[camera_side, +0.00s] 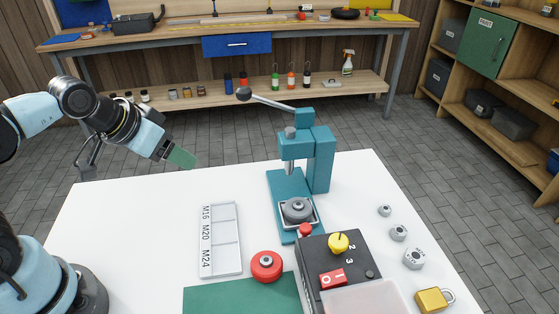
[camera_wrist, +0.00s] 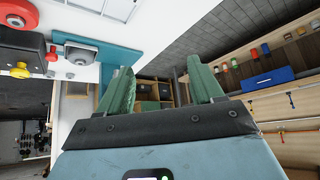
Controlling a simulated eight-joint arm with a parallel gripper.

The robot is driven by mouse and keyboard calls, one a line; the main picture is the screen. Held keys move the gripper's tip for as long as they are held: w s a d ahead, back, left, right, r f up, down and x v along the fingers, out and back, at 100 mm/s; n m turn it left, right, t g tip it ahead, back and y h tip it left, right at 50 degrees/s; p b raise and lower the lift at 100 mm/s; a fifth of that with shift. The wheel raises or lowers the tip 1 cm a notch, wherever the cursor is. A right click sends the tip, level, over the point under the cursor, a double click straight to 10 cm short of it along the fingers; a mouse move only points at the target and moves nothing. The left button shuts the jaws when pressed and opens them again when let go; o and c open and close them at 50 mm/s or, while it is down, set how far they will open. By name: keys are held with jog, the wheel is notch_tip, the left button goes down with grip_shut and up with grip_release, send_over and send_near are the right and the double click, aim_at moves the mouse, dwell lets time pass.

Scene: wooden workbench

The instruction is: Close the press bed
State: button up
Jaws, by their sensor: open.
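A teal press (camera_side: 320,160) stands on the white table, its lever ending in a dark ball up to the left. Its bed, a square tray (camera_side: 286,222) with a red knob (camera_side: 305,231) in front, sits at the front end of the teal base, forward of the ram (camera_side: 290,166). A grey round part (camera_side: 298,209) lies in the tray; it also shows in the wrist view (camera_wrist: 80,54). My gripper (camera_side: 184,158) is open and empty, up to the left of the press and apart from it. Its two green fingers stand apart in the wrist view (camera_wrist: 160,76).
A black control box (camera_side: 340,262) with a yellow knob and red switch stands just before the bed. A red round button (camera_side: 266,265), a labelled white tray (camera_side: 221,240), several nuts (camera_side: 399,232) and a padlock (camera_side: 432,300) lie around. The table's left rear is clear.

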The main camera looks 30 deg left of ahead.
jog(key=d+m, duration=0.1)
jog(key=d, duration=0.2)
jog(key=w+d+f+m, duration=0.1)
jog(key=d+m, duration=0.1)
jog(key=d, duration=0.2)
jog(key=d+m, duration=0.1)
jog(key=d, duration=0.3)
jog(key=shift+w+d+f+g, duration=0.15)
jog(key=shift+w+f+g, duration=0.1)
jog(key=shift+f+g, duration=0.15)
grip_shut()
jog(key=s+d+m, duration=0.1)
jog(key=d, duration=0.2)
jog(key=d+f+m, duration=0.1)
jog(key=d, duration=0.3)
jog(key=s+d+f+m+t, duration=0.1)
jog(key=d, duration=0.3)
jog(key=shift+s+y, duration=0.3)
jog(key=shift+y, duration=0.1)
jog(key=shift+m, duration=0.3)
jog(key=shift+x, duration=5)
jog(key=w+a, duration=0.6)
jog(key=w, duration=0.1)
jog(key=shift+a, duration=0.4)
